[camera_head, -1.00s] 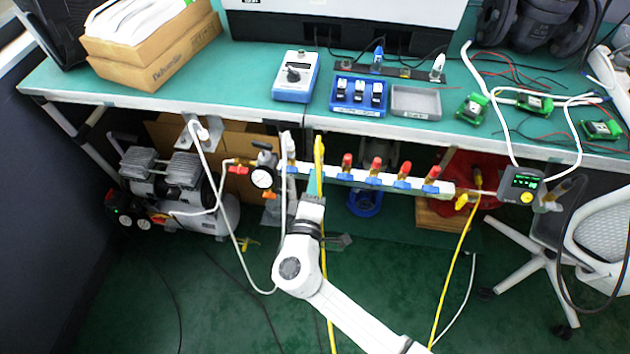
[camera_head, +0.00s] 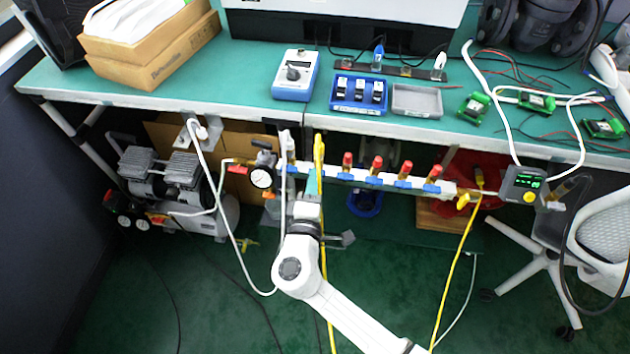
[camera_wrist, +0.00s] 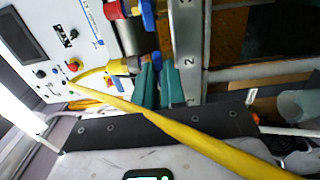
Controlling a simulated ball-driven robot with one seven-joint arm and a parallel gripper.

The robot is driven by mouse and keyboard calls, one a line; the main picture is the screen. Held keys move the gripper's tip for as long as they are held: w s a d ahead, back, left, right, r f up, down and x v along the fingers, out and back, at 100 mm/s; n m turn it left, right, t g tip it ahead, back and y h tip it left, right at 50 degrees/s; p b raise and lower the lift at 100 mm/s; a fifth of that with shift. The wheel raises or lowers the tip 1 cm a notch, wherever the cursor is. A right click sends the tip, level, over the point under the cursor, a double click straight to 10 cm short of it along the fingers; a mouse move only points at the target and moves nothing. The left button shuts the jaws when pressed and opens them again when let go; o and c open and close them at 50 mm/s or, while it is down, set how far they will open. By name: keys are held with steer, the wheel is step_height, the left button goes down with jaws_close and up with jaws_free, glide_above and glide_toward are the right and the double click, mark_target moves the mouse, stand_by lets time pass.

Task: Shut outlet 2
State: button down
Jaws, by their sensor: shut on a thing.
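The manifold rail (camera_head: 385,181) runs under the front edge of the bench, with several outlets that have blue handles and red caps. In the wrist view, the rail (camera_wrist: 187,35) carries printed numbers, with the 2 beside my fingertips. A yellow hose (camera_head: 319,150) sits on the outlet by my gripper; its fitting (camera_wrist: 122,66) shows left of the fingers. My gripper (camera_head: 312,182) has teal fingers, which also show in the wrist view (camera_wrist: 159,68). They are shut at the outlet 2 handle, which is mostly hidden between them.
A white hose (camera_head: 284,160) hangs just left of my gripper, and the yellow hose hangs close on its right. A pressure gauge (camera_head: 261,178) stands at the rail's left end, a display box (camera_head: 522,184) at its right. The green bench (camera_head: 230,75) overhangs the rail.

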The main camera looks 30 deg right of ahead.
steer(key=c, duration=1.2)
jaws_free()
steer(key=v, duration=1.1)
